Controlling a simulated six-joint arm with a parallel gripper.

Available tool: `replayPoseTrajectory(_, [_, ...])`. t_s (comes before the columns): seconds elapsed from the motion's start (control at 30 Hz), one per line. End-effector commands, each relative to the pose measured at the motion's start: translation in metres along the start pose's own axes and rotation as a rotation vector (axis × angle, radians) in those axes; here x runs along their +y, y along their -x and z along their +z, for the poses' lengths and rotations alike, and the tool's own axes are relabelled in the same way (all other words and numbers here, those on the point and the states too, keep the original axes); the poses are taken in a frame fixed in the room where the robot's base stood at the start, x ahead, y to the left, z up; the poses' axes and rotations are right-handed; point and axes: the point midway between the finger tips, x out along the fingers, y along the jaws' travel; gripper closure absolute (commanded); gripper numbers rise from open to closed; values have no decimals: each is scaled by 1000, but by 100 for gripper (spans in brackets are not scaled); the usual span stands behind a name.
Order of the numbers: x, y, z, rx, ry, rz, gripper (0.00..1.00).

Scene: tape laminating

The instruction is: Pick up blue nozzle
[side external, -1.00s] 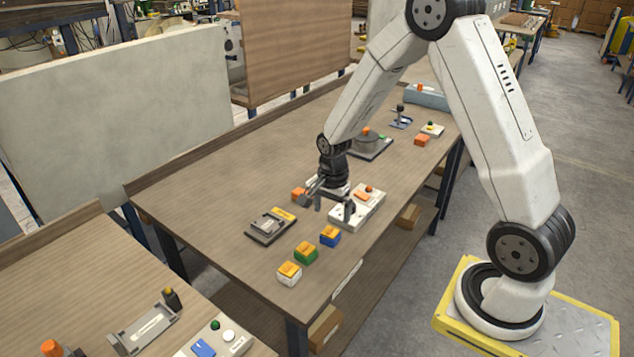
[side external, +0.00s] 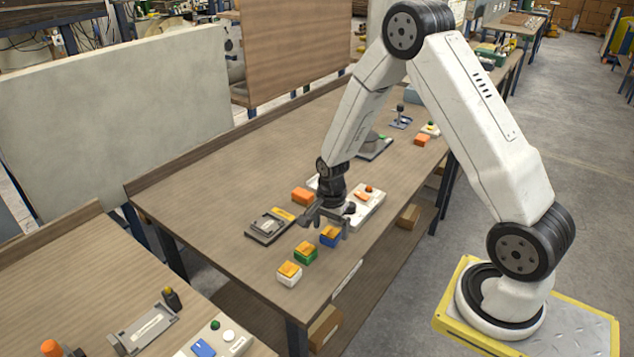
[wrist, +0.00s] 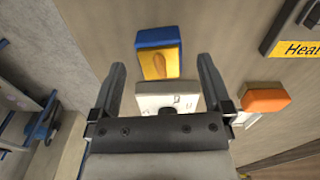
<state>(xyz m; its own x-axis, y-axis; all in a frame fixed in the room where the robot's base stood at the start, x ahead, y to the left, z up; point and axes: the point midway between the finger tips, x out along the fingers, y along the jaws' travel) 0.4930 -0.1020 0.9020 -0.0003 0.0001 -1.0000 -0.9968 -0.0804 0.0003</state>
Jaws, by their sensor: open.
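The blue nozzle (side external: 330,237) is a small blue block with an orange-yellow top, lying on the wooden table (side external: 230,160) at the right end of a row of similar blocks. In the wrist view the blue nozzle (wrist: 160,40) shows ahead of the fingers, roughly midway between their tips and a little beyond them. My gripper (side external: 323,226) is open and empty, low above the table at the blue nozzle. In the wrist view its two fingers (wrist: 162,70) stand wide apart. I cannot tell the exact gap in height.
A green nozzle (side external: 305,253) and a white nozzle (side external: 289,274) sit in the same row at left. A grey fixture (side external: 268,227) is behind them. A white control box (side external: 368,205) stands close on the right, and an orange block (side external: 302,196) lies behind my gripper.

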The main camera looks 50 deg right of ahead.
Motion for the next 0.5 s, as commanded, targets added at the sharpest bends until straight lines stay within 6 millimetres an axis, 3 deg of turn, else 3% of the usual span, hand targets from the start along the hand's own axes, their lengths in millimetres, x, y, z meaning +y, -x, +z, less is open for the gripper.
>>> replayPoseTrajectory(0.2, [0,-18,0,0,0,0,0])
replayPoseTrajectory(0.5, [0,-22,0,0,0,-2,0])
